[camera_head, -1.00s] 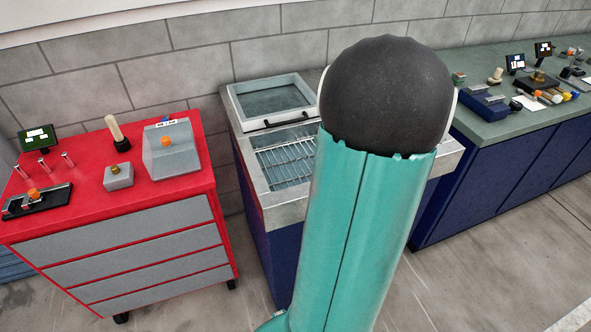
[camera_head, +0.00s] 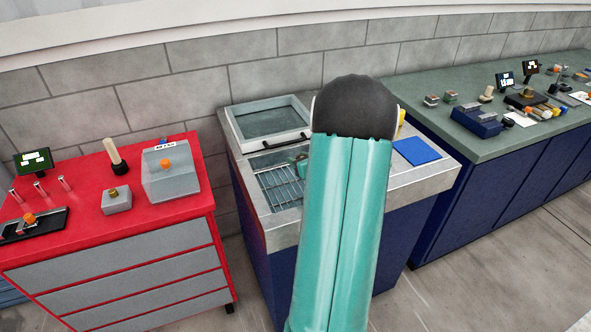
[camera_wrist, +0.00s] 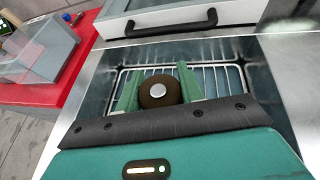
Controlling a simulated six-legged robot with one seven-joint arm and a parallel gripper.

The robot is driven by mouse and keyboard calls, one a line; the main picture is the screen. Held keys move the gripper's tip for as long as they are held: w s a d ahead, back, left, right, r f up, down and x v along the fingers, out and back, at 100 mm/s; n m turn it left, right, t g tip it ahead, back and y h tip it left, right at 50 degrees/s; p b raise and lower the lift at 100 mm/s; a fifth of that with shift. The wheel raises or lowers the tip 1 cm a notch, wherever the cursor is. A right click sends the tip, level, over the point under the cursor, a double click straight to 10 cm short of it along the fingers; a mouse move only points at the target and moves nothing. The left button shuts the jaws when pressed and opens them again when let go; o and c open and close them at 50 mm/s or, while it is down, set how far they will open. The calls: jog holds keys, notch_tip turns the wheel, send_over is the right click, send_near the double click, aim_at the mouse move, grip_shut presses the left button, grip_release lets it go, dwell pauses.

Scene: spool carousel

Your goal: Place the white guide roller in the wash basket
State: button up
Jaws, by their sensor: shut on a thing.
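My gripper (camera_wrist: 158,70) shows in the wrist view with its two green fingers on either side of a round thing, the guide roller (camera_wrist: 153,100). The roller is seen end-on: a dark brown face with a whitish disc at its middle. Its sides are hidden, so I cannot see a white body. The wash basket (camera_wrist: 226,76) is a wire grid in the sunken basin behind and below the fingers. The gap between roller and wires cannot be judged. In the head view the basket (camera_head: 277,190) shows left of my arm, which hides most of the gripper.
The basin (camera_head: 285,232) has a metal rim. A grey lid with a black handle (camera_head: 281,144) lies behind it, and a blue pad (camera_head: 417,151) to its right. A red cabinet (camera_head: 85,231) stands left, a green-topped bench (camera_head: 460,140) right.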

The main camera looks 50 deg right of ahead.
jog(key=shift+w+d+f, duration=0.25)
jog(key=shift+w+f, duration=0.6)
jog(key=shift+f, duration=0.25)
jog(key=shift+w+f, duration=0.1)
jog(key=shift+f, duration=1.5)
jog(key=shift+f, duration=0.1)
jog(key=o, duration=1.1)
jog(key=shift+s+r, duration=0.25)
jog(key=v, duration=1.1)
jog(key=shift+s+a, duration=0.15)
jog(key=shift+s, duration=0.1)
